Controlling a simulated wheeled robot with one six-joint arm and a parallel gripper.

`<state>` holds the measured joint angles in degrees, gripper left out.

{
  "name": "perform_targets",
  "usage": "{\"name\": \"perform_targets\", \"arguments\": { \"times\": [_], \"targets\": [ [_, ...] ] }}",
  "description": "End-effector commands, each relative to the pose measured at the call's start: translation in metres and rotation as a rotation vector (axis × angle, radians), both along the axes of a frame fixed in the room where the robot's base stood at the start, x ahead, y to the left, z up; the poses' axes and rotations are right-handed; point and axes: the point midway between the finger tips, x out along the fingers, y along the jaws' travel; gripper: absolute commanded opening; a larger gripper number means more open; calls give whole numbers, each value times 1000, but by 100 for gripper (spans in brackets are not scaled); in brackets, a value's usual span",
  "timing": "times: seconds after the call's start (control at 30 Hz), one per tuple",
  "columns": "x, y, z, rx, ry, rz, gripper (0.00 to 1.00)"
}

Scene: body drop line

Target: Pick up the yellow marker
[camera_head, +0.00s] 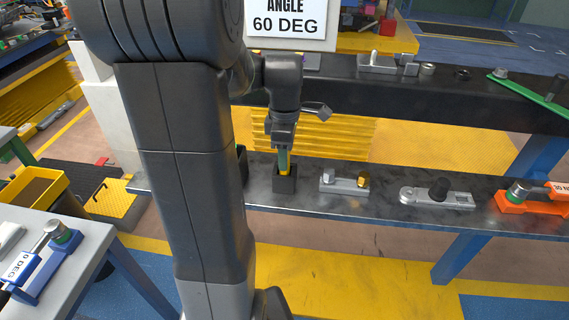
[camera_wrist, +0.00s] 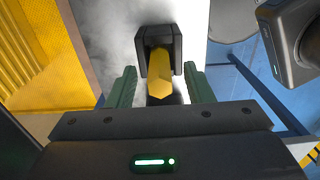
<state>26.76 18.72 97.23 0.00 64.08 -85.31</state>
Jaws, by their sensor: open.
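The yellow marker (camera_wrist: 160,76) stands in a small black holder (camera_wrist: 176,42) on the dark shelf. In the wrist view its tip points toward my gripper (camera_wrist: 158,88), between the two green fingers, which are apart with a gap on each side of it. In the head view my gripper (camera_head: 283,158) points down right above the black holder (camera_head: 285,181). A little yellow shows between the fingers and the holder. The fingers and holder hide most of the marker.
Right of the holder on the shelf (camera_head: 385,208) are a grey block with a brass part (camera_head: 344,182), a grey lever tool (camera_head: 437,195) and an orange fixture (camera_head: 533,197). A dark upper beam (camera_head: 340,82) runs behind my wrist. A yellow corrugated panel (camera_head: 330,133) stands behind.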

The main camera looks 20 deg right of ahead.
Motion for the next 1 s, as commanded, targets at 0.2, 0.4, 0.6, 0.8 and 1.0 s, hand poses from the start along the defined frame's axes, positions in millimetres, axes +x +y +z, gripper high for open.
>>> {"name": "perform_targets", "arguments": {
  "times": [0.2,0.4,0.6,0.8,1.0],
  "targets": [
    [0,1,-24,0,0,-1,47],
    [0,1,-26,-1,-2,-2,47],
    [0,1,-26,-1,-2,-2,17],
    [0,1,-26,-2,-3,-2,0],
    [1,1,-22,-2,-3,-2,0]
  ]
}}
